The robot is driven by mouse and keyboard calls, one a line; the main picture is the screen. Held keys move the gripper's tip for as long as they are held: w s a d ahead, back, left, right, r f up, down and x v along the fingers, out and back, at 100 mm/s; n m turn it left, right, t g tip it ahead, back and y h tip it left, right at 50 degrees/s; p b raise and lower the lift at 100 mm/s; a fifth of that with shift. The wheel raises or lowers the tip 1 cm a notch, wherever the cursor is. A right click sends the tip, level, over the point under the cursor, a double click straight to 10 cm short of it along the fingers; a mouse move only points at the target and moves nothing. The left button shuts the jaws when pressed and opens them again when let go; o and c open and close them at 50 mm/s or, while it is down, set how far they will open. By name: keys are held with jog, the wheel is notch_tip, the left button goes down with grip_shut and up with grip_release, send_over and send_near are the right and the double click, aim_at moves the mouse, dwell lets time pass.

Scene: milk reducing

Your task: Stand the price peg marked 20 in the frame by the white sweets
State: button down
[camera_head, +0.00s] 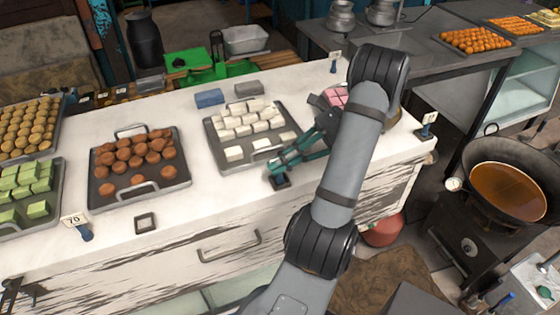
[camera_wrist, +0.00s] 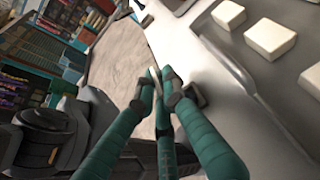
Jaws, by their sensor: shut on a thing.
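The white sweets (camera_head: 250,116) sit on a dark metal tray (camera_head: 222,163) on the white counter; some also show in the wrist view (camera_wrist: 270,38). A small dark frame (camera_head: 281,182) lies at the tray's front right corner; it shows beside my fingertips in the wrist view (camera_wrist: 196,94). My gripper (camera_head: 274,171), with teal fingers, is low over this frame. It is shut on a thin pale peg (camera_wrist: 156,82), seen edge-on between the fingertips. The peg's number is not readable, and its foot is hidden. Whether it touches the frame cannot be told.
A peg marked 70 (camera_head: 75,221) stands at the left front. Other pegs stand at the right corner (camera_head: 428,122) and back edge (camera_head: 334,60). Blue (camera_head: 209,97) and grey (camera_head: 249,88) blocks lie behind the white sweets.

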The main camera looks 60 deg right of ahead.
jog(key=c, duration=1.8)
grip_release()
jog(key=shift+o, duration=0.2)
jog(key=v, duration=0.7)
jog(key=shift+s+d, duration=0.15)
jog(key=shift+d, duration=0.1)
